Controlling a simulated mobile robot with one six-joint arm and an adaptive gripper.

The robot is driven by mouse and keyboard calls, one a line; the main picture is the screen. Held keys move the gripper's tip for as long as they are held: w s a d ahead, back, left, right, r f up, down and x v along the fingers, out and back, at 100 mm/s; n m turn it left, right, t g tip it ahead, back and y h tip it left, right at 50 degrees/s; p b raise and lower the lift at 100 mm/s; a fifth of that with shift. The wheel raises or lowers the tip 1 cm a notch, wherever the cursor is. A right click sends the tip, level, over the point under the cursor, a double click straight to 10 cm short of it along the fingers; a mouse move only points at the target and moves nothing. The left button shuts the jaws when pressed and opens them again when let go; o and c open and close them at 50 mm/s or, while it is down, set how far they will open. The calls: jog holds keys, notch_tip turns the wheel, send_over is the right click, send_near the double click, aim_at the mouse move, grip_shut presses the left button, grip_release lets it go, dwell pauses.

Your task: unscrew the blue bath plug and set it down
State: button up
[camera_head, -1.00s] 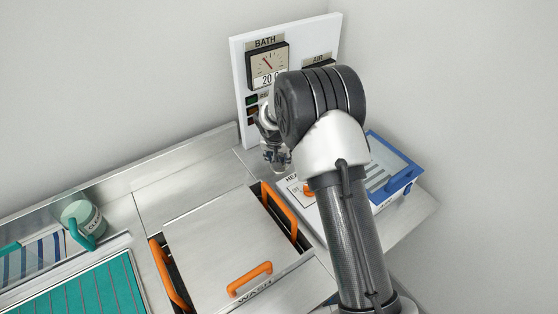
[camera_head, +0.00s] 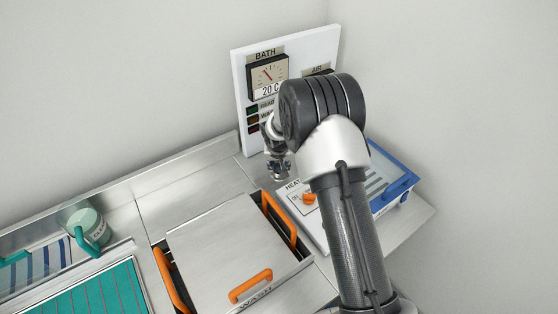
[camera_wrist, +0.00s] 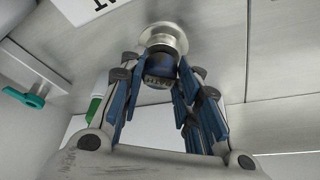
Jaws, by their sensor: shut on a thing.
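The blue plug (camera_wrist: 160,76), with partly legible lettering, sits between the blue-padded fingers of my gripper (camera_wrist: 157,88) in the wrist view. My gripper is shut on it. The plug's far end meets a round metal fitting (camera_wrist: 164,38); I cannot tell whether it is still threaded in. In the head view my gripper (camera_head: 280,172) points down in front of the gauge panel, left of the heater box. The plug cannot be made out there.
The BATH gauge panel (camera_head: 243,90) stands close behind my gripper. A heater box with an orange knob (camera_head: 310,198) is at its right. A metal lid (camera_head: 215,235) with orange handles lies front left. A teal-handled jar (camera_head: 86,222) stands far left.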

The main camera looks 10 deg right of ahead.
jog(key=n+p, duration=0.1)
jog(key=p, duration=0.2)
jog(key=shift+s+r+p, duration=0.1)
jog(key=shift+r+p, duration=0.1)
jog(key=shift+p, duration=0.1)
jog(key=shift+y+p, duration=0.3)
jog(key=shift+p, duration=0.15)
jog(key=shift+f+n, duration=0.2)
jog(key=shift+n, duration=0.2)
jog(key=shift+p, duration=0.5)
jog(key=p, duration=0.2)
jog(key=shift+d+r+n+p, duration=0.15)
jog(key=shift+r+n+p, duration=0.05)
jog(key=shift+n+p, duration=0.2)
jog(key=shift+f+b, duration=0.25)
jog(key=shift+b, duration=0.15)
jog(key=shift+n+y, duration=0.3)
jog(key=shift+n, duration=0.1)
